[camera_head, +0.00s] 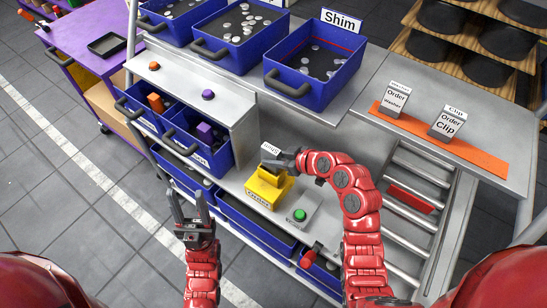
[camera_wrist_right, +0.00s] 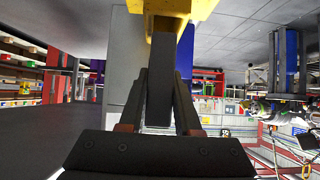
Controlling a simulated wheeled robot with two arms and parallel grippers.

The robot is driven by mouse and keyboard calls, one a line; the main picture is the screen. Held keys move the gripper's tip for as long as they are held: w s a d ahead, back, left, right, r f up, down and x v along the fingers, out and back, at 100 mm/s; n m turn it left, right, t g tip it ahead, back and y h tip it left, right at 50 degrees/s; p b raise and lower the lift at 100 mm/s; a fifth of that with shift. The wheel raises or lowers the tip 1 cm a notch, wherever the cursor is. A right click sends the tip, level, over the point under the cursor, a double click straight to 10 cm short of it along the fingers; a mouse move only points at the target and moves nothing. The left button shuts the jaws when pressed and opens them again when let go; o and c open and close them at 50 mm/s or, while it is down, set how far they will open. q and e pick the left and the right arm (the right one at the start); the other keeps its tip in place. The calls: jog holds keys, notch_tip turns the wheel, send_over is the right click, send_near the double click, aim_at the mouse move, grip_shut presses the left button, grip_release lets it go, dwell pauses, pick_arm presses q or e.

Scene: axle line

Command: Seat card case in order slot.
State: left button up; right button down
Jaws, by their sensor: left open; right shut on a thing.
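The card case (camera_head: 270,149) is a small dark piece with a white label that seems to read "Shim". My right gripper (camera_head: 283,162) is shut on it, just above the yellow fixture (camera_head: 266,190) on the grey bench. In the right wrist view a dark bar (camera_wrist_right: 160,95) stands between the fingers, with yellow beyond its end (camera_wrist_right: 170,10). I cannot tell whether the case touches the fixture. An orange strip (camera_head: 460,148) at the right carries two order cards, washer (camera_head: 395,97) and clip (camera_head: 447,121). My left gripper (camera_head: 187,207) is open and empty, left of the bench.
A green button (camera_head: 300,214) sits right of the fixture. Blue bins (camera_head: 315,65) of small parts stand at the back, one labelled Shim. A grey shelf (camera_head: 195,85) with blue drawers is at the left. Metal rollers (camera_head: 415,180) lie right of my right arm.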

jog(key=shift+b, duration=0.45)
dwell(0.6)
jog(key=shift+b, duration=0.5)
dwell(0.4)
jog(key=shift+b, duration=0.45)
jog(key=shift+f, duration=0.15)
jog(key=shift+f+b, duration=0.35)
jog(key=shift+b, duration=0.15)
